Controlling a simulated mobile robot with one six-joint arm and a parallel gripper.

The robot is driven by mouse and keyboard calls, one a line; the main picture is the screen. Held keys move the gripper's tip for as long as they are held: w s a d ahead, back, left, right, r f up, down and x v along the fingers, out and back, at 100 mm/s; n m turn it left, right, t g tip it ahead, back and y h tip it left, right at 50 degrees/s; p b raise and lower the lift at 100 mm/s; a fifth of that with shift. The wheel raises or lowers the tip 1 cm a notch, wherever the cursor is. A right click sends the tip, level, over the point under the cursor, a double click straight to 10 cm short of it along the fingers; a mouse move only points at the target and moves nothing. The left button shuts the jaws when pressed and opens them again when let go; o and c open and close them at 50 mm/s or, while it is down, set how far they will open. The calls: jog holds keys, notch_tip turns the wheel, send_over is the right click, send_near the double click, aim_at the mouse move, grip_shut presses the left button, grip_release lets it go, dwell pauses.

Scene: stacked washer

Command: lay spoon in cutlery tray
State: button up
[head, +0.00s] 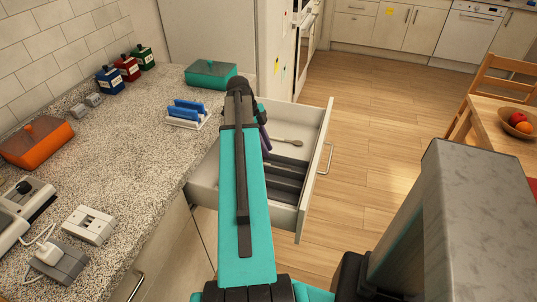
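A pale spoon (287,141) lies in the open drawer (314,128), on the bare floor behind the cutlery tray, its bowl end to the right. The dark grey cutlery tray (287,176) with long compartments sits in the front part of the drawer; its left side is hidden by my teal arm. My gripper end is mostly hidden behind the arm. Small dark and teal parts and a purple piece (264,138) show just right of the arm, left of the spoon. I cannot tell whether the purple piece is held, or whether the fingers are open.
A wooden table (507,127) with a fruit bowl stands right. The floor (375,130) between is clear.

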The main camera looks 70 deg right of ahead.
jog(key=shift+v, duration=2.65)
